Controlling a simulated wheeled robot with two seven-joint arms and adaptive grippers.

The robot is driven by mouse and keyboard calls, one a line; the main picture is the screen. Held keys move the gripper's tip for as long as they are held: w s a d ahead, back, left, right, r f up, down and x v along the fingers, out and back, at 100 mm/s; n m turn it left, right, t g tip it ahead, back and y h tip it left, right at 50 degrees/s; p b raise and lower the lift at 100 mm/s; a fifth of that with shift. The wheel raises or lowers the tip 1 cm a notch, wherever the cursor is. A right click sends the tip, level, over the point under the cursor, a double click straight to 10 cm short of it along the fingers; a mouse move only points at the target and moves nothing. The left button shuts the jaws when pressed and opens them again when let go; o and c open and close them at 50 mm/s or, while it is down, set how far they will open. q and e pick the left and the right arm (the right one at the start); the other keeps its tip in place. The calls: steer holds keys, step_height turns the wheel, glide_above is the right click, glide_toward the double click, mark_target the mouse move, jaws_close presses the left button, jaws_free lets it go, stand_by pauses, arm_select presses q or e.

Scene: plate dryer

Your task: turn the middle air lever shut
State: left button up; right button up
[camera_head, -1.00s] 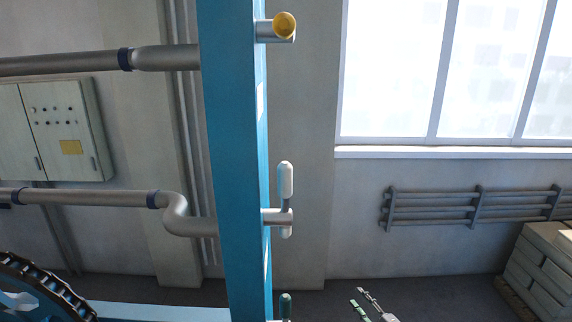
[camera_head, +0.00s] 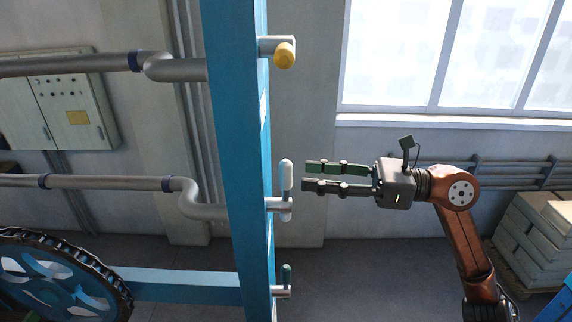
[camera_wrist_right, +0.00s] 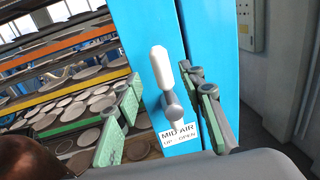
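The middle air lever has a white upright handle (camera_head: 286,176) on a grey pivot at the right side of the blue post (camera_head: 236,150). In the right wrist view its white handle (camera_wrist_right: 161,66) points up, slightly tilted, above a label reading "MID AIR UP - OPEN" (camera_wrist_right: 180,133). My right gripper (camera_head: 304,176) is open and empty, just right of the handle at its height, fingers pointing left at it. In the right wrist view the handle appears between the two fingers, which look apart from it. My left gripper is not in view.
A yellow-ended lever (camera_head: 285,56) sits above and a green-handled lever (camera_head: 287,274) below on the same post. Grey pipes (camera_head: 90,182) and a toothed wheel (camera_head: 60,280) lie left. Racks with plates (camera_wrist_right: 75,95) show in the wrist view. Pale stacked blocks (camera_head: 530,235) stand far right.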

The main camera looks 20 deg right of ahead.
mark_target(286, 172)
steer(key=p+x, duration=0.2)
steer(key=x, duration=0.4)
steer(key=shift+r, duration=0.1)
steer(key=shift+w+a, duration=0.2)
steer(key=shift+w, duration=0.05)
steer(key=shift+c, duration=0.7)
jaws_close()
